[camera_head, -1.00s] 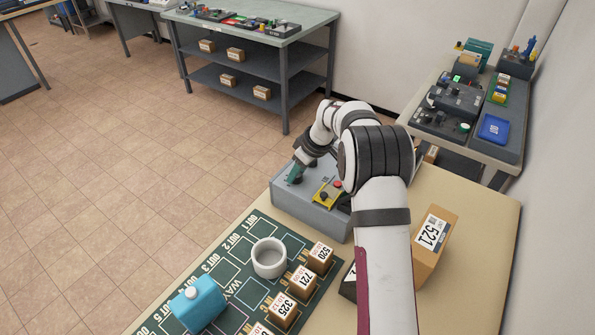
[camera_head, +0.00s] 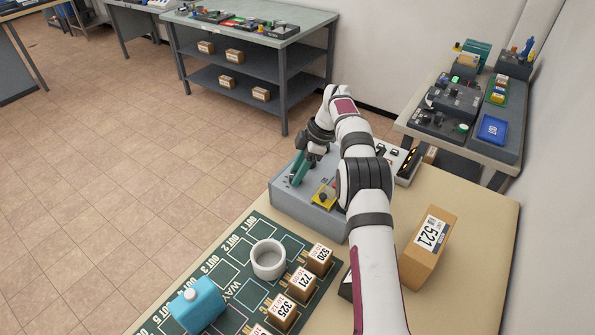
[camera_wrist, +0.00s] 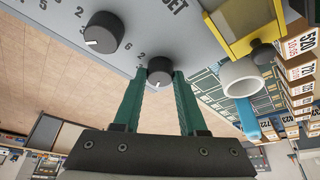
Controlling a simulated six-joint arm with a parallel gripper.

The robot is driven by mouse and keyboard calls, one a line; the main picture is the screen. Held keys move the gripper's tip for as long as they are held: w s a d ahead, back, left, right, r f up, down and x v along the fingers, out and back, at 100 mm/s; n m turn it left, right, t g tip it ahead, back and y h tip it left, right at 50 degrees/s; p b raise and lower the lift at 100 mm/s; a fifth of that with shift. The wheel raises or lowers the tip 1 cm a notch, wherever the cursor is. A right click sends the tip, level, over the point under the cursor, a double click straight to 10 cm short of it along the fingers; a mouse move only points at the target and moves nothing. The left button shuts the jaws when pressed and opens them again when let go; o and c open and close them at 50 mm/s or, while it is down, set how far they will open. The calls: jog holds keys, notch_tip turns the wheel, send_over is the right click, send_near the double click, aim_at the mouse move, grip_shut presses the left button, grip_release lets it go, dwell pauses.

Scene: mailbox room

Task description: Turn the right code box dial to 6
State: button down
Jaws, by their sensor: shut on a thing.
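The grey code box (camera_head: 292,207) stands at the far end of my bench. In the wrist view it shows two black dials with numbers around them. My gripper (camera_wrist: 159,76) has its green fingers closed on both sides of the dial at right in that view (camera_wrist: 159,63). The other dial (camera_wrist: 103,32), at left, is free, and its white mark points to lower left. The held dial's mark and setting are too small to read. In the head view my gripper (camera_head: 297,177) reaches down onto the box top, and its fingers partly hide the dials.
A green mat (camera_head: 232,293) with a white cup (camera_head: 269,258), a teal container (camera_head: 198,304) and several labelled boxes lies nearer. A larger box (camera_head: 430,246) labelled 521 stands at right.

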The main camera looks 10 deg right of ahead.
jog(key=shift+n, duration=0.4)
jog(key=shift+c, duration=2.3)
grip_release()
notch_tip(320, 180, up, 4)
jog(key=shift+r, duration=0.2)
jog(key=s+d+r, duration=0.6)
jog(key=d, duration=0.4)
jog(key=shift+s+r, duration=0.15)
jog(key=shift+r, duration=0.15)
